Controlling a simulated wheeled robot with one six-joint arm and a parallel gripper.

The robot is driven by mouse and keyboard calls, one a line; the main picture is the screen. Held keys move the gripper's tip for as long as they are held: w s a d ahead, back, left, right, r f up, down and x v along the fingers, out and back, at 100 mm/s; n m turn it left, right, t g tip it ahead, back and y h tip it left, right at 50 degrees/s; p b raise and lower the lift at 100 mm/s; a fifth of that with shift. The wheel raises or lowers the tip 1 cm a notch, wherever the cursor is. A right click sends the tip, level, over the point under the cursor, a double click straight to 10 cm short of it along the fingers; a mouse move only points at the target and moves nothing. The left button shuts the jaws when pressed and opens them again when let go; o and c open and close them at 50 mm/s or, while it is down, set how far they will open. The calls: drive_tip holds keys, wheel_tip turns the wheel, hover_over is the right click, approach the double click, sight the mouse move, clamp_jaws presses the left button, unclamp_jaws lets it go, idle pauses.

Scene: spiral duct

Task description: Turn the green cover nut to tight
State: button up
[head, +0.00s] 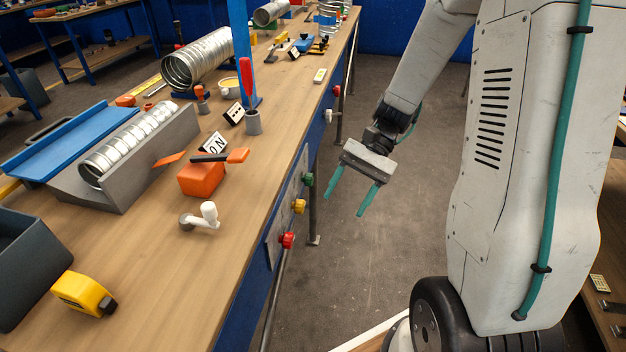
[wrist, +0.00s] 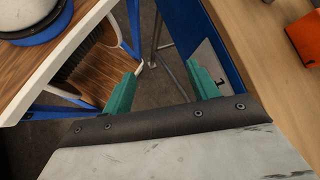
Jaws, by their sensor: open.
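The green cover nut (head: 307,179) sticks out from the front side of the workbench in the head view, above a yellow knob (head: 299,206) and a red knob (head: 287,240). My gripper (head: 345,205) hangs over the floor to the right of the nut, its two teal fingers apart, empty and pointing down. It does not touch the nut in the picture. In the wrist view my gripper's fingers (wrist: 163,72) are also spread with nothing between them. I cannot make out the green nut in the wrist view.
The workbench top (head: 250,190) carries an orange block (head: 201,180), a white crank handle (head: 203,217) and a spiral duct piece in a grey cradle (head: 150,165). A grey panel (wrist: 209,62) on the bench side shows in the wrist view. The floor (head: 390,270) beside the bench is clear.

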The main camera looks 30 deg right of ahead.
drive_tip(key=w+d+f+m+t+y, duration=0.35)
drive_tip(key=w+f+m+y, duration=0.2)
drive_tip(key=w+f, duration=0.35)
drive_tip(key=m+t, duration=0.9)
drive_tip(key=t, duration=0.3)
approach(307, 179)
drive_tip(key=w, duration=0.1)
drive_tip(key=x, duration=0.7)
drive_tip(key=shift+w+f, duration=0.45)
drive_tip(key=shift+g+h, duration=0.25)
drive_tip(key=c, duration=1)
